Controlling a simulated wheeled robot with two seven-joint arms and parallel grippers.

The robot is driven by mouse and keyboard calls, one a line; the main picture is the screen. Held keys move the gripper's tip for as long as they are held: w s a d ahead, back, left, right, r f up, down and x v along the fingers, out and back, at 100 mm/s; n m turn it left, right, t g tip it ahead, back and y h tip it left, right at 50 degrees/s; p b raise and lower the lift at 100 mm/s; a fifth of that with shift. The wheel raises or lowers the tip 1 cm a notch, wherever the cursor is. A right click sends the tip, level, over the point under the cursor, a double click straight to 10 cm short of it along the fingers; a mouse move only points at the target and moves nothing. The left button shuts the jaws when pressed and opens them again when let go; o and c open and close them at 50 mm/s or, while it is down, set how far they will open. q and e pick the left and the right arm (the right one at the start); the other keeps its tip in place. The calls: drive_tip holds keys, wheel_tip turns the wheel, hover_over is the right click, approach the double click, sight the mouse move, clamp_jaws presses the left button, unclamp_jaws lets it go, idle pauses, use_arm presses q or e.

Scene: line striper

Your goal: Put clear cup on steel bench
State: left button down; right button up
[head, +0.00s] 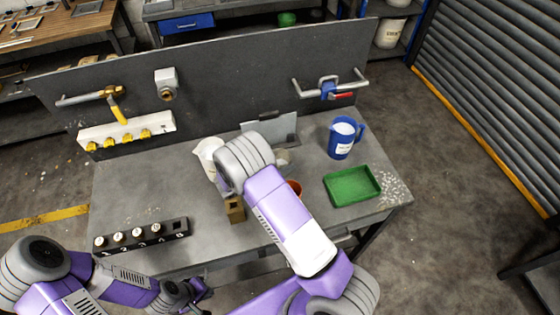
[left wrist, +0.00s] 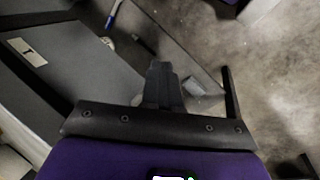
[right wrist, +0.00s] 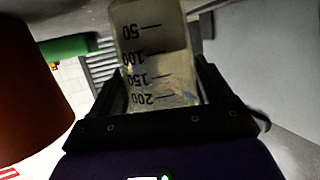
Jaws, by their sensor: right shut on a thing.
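The clear cup (right wrist: 155,55) has black volume marks and sits between the two fingers of my right gripper (right wrist: 160,85), which is shut on it. In the head view my right forearm hides this gripper and most of the cup. A small pale part, perhaps the cup (head: 283,157), shows beside the wrist above the bench. I cannot tell whether it touches the bench. The steel bench (head: 140,190) is a grey worktop with an upright back panel. My left gripper (head: 188,293) is at the bench's front, low and empty; its fingers (left wrist: 162,85) are together in the left wrist view.
A white jug (head: 208,155), a brown block (head: 235,210) and an orange pot (head: 295,187) stand close around my right arm. A blue jug (head: 342,138) and green tray (head: 352,186) are at the right. A black rack (head: 145,236) lies front left. The bench's left middle is clear.

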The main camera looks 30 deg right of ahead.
drive_tip(key=shift+f, duration=0.2)
drive_tip(key=o, duration=1.2)
drive_tip(key=shift+o, duration=0.2)
drive_tip(key=shift+r, duration=0.15)
drive_tip(key=shift+a+r, duration=0.15)
drive_tip(key=shift+a, duration=0.05)
drive_tip(key=v, duration=1.1)
drive_tip(key=shift+a, duration=0.3)
drive_tip(key=shift+r+p, duration=0.15)
drive_tip(key=shift+p, duration=0.15)
